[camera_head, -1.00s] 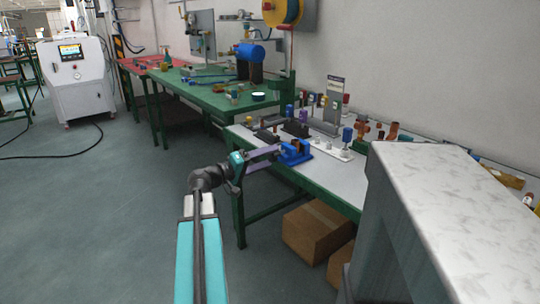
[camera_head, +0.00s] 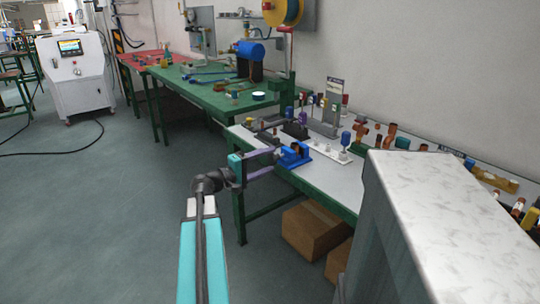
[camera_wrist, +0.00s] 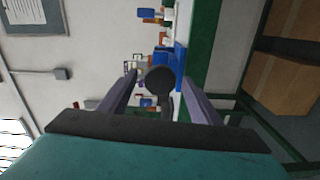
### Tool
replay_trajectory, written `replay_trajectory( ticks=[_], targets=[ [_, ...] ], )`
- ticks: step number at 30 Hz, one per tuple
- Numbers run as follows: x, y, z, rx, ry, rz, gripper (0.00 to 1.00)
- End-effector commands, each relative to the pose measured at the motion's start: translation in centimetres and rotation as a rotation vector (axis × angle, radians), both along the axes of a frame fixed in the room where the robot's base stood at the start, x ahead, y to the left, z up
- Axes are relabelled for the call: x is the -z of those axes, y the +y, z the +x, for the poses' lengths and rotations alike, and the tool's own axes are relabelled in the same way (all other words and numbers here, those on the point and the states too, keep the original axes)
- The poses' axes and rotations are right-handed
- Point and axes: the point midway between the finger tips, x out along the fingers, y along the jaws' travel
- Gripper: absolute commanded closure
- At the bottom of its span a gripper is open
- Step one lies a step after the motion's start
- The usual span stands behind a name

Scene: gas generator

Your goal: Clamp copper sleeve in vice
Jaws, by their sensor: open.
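A blue vice (camera_head: 297,155) stands near the front edge of the white-topped bench. It also shows, turned sideways, in the wrist view (camera_wrist: 181,62). A small brownish piece (camera_head: 296,147) shows at the vice top; it is too small to tell whether it is the copper sleeve or whether it is clamped. My gripper (camera_head: 272,158) is level with the vice, just to its left, its purple fingers pointing at it. In the wrist view my gripper (camera_wrist: 160,88) is open. A dark round knob (camera_wrist: 160,79) shows between the fingers, in front of the vice; contact cannot be told.
Copper fittings (camera_head: 389,133) and other small parts stand along the back of the white bench (camera_head: 335,178). A grey cabinet (camera_head: 440,200) rises close on the right. A cardboard box (camera_head: 314,230) sits under the bench.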

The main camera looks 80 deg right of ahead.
Motion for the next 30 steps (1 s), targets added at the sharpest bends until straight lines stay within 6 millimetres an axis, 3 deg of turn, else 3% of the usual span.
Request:
replay_trajectory(
  ticks=[16, 24, 30],
  targets=[
    [0.04, 0.00, 0.00, 0.000, 0.065, 0.070, 0.42],
    [0.04, 0.00, 0.00, 0.000, 0.064, 0.070, 0.84],
    [0.05, 0.00, 0.01, 0.000, 0.064, 0.070, 0.84]
  ],
)
